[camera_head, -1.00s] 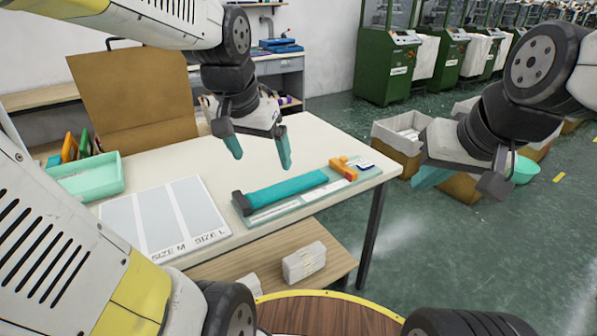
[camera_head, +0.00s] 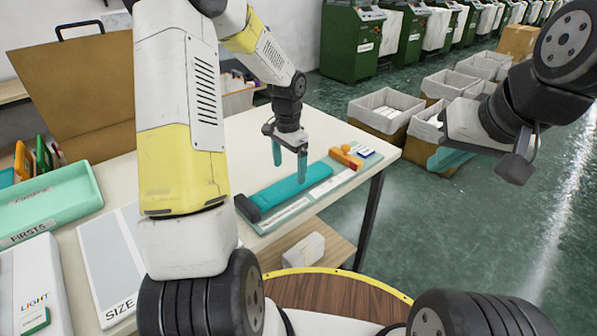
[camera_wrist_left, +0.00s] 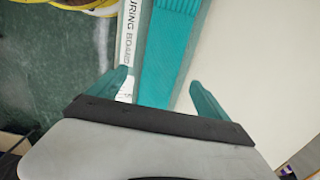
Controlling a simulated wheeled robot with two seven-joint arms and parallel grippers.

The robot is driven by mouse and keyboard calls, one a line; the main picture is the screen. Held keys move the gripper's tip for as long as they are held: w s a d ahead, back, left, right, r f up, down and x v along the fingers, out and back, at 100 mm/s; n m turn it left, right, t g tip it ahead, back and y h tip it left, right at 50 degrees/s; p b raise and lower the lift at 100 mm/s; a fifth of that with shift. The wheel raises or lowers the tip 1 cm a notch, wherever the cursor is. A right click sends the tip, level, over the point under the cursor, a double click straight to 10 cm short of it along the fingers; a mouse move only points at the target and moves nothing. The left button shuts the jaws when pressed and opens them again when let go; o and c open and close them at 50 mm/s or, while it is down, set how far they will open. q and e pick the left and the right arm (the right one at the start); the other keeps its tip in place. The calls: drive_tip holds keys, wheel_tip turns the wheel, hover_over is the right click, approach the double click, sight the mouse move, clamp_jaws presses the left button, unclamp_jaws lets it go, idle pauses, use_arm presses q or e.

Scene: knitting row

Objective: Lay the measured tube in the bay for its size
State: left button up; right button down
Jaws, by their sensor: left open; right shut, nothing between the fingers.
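The teal tube (camera_head: 292,187) lies flat on the measuring board (camera_head: 321,188) on the table, one end against the dark stop block and the other near an orange slider (camera_head: 346,158). My left gripper (camera_head: 289,167) is open, fingers down, just over the tube. In the left wrist view the tube (camera_wrist_left: 165,60) runs between the two open fingers (camera_wrist_left: 160,92); I cannot tell whether they touch it. The bay board (camera_head: 101,262) is at the left, partly hidden by my left arm; "SIZE" shows on it. My right gripper (camera_head: 453,160) is shut and empty, right of the table.
A mint tray marked "FIRSTS" (camera_head: 47,208) and a white box marked "LIGHT" (camera_head: 30,285) are at the far left. White-lined boxes (camera_head: 385,108) stand on the floor beyond the table. A shelf with a white bundle (camera_head: 303,252) is below.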

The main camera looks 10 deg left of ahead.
sight(289, 184)
use_arm(q)
wheel_tip(289, 184, down, 6)
drive_tip(key=shift+a+r, duration=0.1)
drive_tip(key=shift+r, duration=0.05)
drive_tip(key=c, duration=1.4)
